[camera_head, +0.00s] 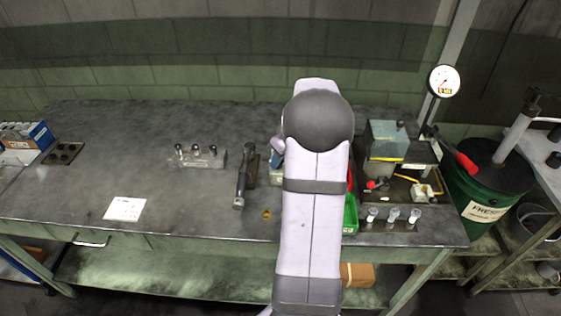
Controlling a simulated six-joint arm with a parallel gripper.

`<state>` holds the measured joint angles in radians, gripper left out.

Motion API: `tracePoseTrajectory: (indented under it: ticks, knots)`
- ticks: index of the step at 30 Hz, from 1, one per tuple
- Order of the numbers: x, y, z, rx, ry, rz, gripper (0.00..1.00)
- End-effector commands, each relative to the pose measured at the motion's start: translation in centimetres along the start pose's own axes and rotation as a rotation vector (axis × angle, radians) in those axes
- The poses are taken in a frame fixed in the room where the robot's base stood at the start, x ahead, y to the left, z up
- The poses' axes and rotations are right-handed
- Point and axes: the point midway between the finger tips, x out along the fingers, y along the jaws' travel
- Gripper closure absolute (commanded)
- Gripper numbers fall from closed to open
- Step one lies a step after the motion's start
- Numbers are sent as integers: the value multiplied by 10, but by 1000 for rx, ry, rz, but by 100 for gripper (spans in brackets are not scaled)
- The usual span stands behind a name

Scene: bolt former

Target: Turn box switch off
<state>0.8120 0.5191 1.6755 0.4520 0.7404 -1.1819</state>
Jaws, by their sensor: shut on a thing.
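My arm reaches from the bottom edge up over the bench and covers its middle. My gripper is hidden behind the arm, so its jaws do not show. A small pale box (425,192) with a yellow cable lies at the right of the bench; it may be the switch box, and its switch position is too small to tell. A pale and blue thing (277,165) shows partly at the left side of my arm; I cannot tell what it is.
A clear-topped case (388,141) stands right of my arm, with a red-handled lever (464,161) beyond.

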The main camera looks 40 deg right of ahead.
Motion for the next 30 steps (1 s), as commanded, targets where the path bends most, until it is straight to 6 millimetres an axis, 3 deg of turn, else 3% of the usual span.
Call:
tracePoseTrajectory:
  ticks: [19,20,22,30]
  knots:
    - [-1,0,-1,60,1,27,99]
    - [-1,0,-1,60,1,27,75]
    - [-1,0,-1,60,1,27,58]
    - [-1,0,0,60,0,26,58]
